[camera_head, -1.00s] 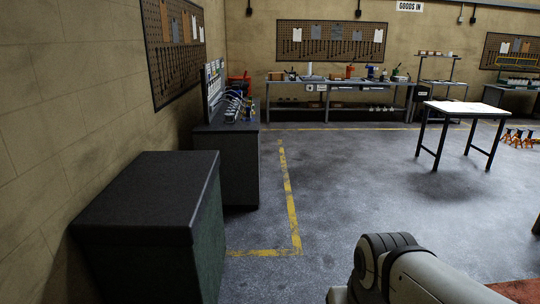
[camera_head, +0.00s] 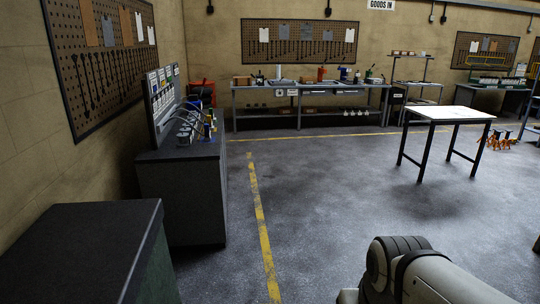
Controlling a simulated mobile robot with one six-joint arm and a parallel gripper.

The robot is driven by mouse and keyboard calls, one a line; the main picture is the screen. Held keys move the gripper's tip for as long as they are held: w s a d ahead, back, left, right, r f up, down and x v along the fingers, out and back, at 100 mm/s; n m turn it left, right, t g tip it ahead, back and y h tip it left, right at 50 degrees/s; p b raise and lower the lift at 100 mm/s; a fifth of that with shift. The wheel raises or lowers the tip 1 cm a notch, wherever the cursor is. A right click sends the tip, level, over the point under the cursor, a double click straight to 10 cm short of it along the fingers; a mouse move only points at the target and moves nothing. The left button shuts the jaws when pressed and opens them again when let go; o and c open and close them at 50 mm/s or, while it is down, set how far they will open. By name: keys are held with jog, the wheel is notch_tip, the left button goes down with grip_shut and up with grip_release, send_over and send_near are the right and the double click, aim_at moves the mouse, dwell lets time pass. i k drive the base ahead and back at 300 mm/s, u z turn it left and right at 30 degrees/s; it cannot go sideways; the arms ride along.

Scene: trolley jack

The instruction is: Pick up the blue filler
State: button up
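A small blue item (camera_head: 344,73) stands on the long grey workbench (camera_head: 290,88) along the far wall, just right of a red item (camera_head: 321,74). It may be the blue filler, but it is too small to tell. Another bit of blue (camera_head: 207,131) shows among the hoses and fittings on the dark bench (camera_head: 183,190) at the left. Part of my arm shows at the bottom right. My gripper is out of view.
A white-topped table (camera_head: 447,114) with black legs stands right of centre. Orange jack stands (camera_head: 495,140) are beyond it. The grey floor between is open, with a yellow line (camera_head: 258,215).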

aim_at(208, 137)
jog(key=u, duration=0.15)
jog(key=i, duration=1.55)
jog(key=u, duration=0.5)
jog(key=i, duration=0.85)
jog(key=z, duration=1)
jog(key=i, duration=2.4)
jog(key=u, duration=1.35)
